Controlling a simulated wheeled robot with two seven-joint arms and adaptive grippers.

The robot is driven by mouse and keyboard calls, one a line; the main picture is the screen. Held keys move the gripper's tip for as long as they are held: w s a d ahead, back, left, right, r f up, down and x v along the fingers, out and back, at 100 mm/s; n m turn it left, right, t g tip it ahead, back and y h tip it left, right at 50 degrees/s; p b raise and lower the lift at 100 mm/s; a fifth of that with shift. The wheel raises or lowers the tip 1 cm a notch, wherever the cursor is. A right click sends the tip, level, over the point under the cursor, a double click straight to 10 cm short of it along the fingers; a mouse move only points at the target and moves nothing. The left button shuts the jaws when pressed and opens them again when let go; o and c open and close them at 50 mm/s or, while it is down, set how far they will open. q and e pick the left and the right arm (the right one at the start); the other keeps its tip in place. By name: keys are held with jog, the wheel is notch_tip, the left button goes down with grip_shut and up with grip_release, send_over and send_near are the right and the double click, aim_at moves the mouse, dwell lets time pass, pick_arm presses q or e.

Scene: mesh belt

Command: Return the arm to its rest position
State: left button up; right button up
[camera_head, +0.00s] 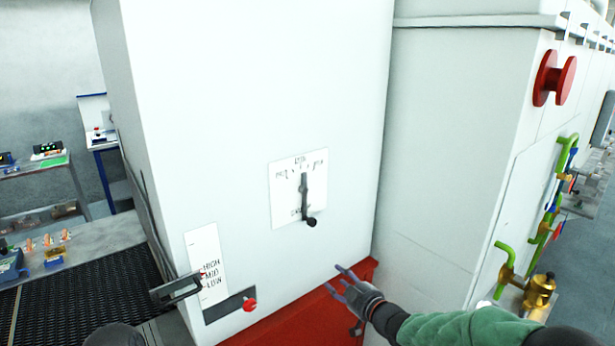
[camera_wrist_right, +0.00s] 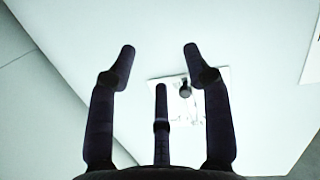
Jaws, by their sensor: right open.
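My right gripper (camera_head: 352,282) comes in from the lower right in the head view. Its fingers are spread and empty, in front of the lower part of a white cabinet (camera_head: 240,90). A dial plate (camera_head: 284,205) with a dark lever (camera_head: 304,195) is on the cabinet face, up and left of the gripper. The lever points down, and the gripper is apart from it. In the right wrist view the fingers (camera_wrist_right: 160,65) stand apart with nothing between them, and the dial plate (camera_wrist_right: 215,82) shows beyond. My left gripper is not in view.
A HIGH/MID/LOW label (camera_head: 208,262) and a red knob (camera_head: 249,304) are on the cabinet at lower left. A red base (camera_head: 300,325) lies below. Green pipes with a brass valve (camera_head: 539,290) and a red spool-shaped handle (camera_head: 553,78) are at right. A dark mesh belt (camera_head: 80,300) is at left.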

jog(key=s+f+m+g+h, duration=0.15)
jog(key=s+f, duration=0.25)
jog(key=f, duration=0.5)
jog(key=s+f+m+g+h+b, duration=0.1)
jog(key=s+f+m+g, duration=0.2)
jog(key=f, duration=0.6)
jog(key=s+f+m+g+h, duration=0.1)
jog(key=s+f+m, duration=0.1)
jog(key=s+f, duration=0.45)
jog(key=s+f+m+g+b, duration=0.1)
jog(key=s+f+g, duration=0.3)
jog(key=s+f, duration=0.4)
jog(key=s+a+f+m+g, duration=0.1)
jog(key=s+f+m+g, duration=0.2)
jog(key=s+f, duration=0.6)
jog(key=s+g, duration=0.1)
jog(key=s, duration=0.6)
jog(key=shift+a+f+b, duration=0.2)
jog(key=shift+f+b, duration=0.05)
jog(key=shift+b, duration=0.1)
jog(key=shift+w+m+h, duration=0.1)
jog(key=shift+m+h, duration=0.15)
jog(key=shift+c, duration=1.1)
jog(key=shift+a, duration=0.15)
